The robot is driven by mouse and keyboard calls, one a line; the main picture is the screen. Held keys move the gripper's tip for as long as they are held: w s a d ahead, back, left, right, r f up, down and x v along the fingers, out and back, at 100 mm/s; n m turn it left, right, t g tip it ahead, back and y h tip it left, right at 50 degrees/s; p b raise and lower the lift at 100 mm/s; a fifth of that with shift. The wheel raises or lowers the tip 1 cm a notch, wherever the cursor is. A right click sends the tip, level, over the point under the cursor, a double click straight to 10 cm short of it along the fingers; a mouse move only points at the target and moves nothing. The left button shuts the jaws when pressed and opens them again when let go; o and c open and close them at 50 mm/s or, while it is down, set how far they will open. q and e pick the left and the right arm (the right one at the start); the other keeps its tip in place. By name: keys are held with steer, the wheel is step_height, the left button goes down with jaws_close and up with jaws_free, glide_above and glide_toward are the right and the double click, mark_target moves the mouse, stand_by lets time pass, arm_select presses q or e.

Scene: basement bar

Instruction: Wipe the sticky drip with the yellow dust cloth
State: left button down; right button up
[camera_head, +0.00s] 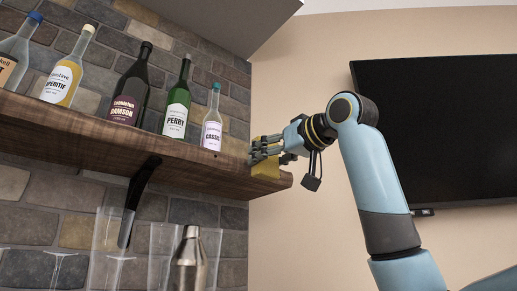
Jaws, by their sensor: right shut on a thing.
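The yellow dust cloth (267,169) is in my right gripper (257,151), at the right end of the wooden shelf (90,133). The gripper is shut on it, and the cloth hangs below the fingers against the shelf's front edge. I cannot tell whether it presses on the wood. A small dark spot (188,156) shows on the shelf's front edge below the bottles, left of the cloth. I cannot tell whether it is the sticky drip. My left gripper is not in view.
Several bottles stand along the shelf; the Cassis bottle (212,128) is closest to my gripper. A black bracket (140,190) supports the shelf. Below are glasses and a metal shaker (189,262). A dark screen (440,130) hangs on the right wall.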

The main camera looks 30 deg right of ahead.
mark_target(242, 165)
steer(key=shift+w+r, duration=0.1)
steer(key=shift+r, duration=0.6)
steer(key=shift+w+a+p, duration=0.1)
steer(key=shift+w+p, duration=0.25)
steer(key=shift+w, duration=0.3)
steer(key=w, duration=0.4)
steer(key=shift+a+p, duration=0.3)
steer(key=shift+p, duration=0.1)
steer(key=shift+w+a, duration=0.15)
steer(key=shift+w, duration=1.05)
